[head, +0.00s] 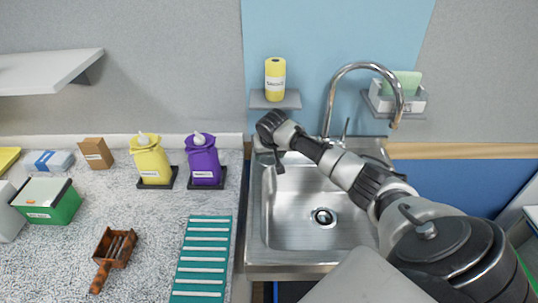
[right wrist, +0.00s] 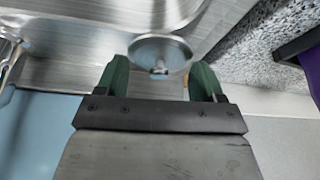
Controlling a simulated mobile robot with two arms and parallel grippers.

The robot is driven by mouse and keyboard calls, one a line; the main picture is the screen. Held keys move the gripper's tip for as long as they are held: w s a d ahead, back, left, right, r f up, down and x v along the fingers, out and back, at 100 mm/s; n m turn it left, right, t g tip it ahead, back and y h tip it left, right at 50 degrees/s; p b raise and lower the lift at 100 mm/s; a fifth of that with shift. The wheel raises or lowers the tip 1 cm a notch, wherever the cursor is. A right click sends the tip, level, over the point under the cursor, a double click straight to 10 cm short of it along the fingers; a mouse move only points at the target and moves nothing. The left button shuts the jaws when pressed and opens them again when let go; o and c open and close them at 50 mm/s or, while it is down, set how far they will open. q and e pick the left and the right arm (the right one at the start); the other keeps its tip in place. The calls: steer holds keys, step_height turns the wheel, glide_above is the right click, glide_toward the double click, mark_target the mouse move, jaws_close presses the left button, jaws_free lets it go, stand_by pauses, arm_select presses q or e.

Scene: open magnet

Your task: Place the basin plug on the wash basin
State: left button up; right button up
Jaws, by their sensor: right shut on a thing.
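The steel wash basin (head: 285,236) is set in the counter in the head view, with its round drain (head: 323,217) uncovered at the bottom. My right gripper (head: 277,164) is above the basin's back left corner, up and left of the drain. In the right wrist view, the basin plug (right wrist: 160,50) is a shiny round metal disc with a small knob. It sits between the green fingertips of my right gripper (right wrist: 160,78), which is shut on it. The plug cannot be made out in the head view. My left gripper is not in view.
A curved tap (head: 332,90) stands behind the basin. A yellow bottle (head: 150,158), a purple bottle (head: 203,158) and a teal striped mat (head: 203,258) are left of it. A small shelf (head: 288,100) holds a yellow roll (head: 275,78) above the back edge.

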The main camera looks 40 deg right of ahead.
mark_target(270, 163)
steer(key=shift+w+d+f, duration=0.15)
steer(key=shift+w+f, duration=0.1)
steer(key=shift+w, duration=0.05)
steer(key=shift+f, duration=0.5)
steer(key=shift+f, duration=0.1)
steer(key=o, duration=0.9)
steer(key=shift+o, duration=0.2)
steer(key=shift+v, duration=3.85)
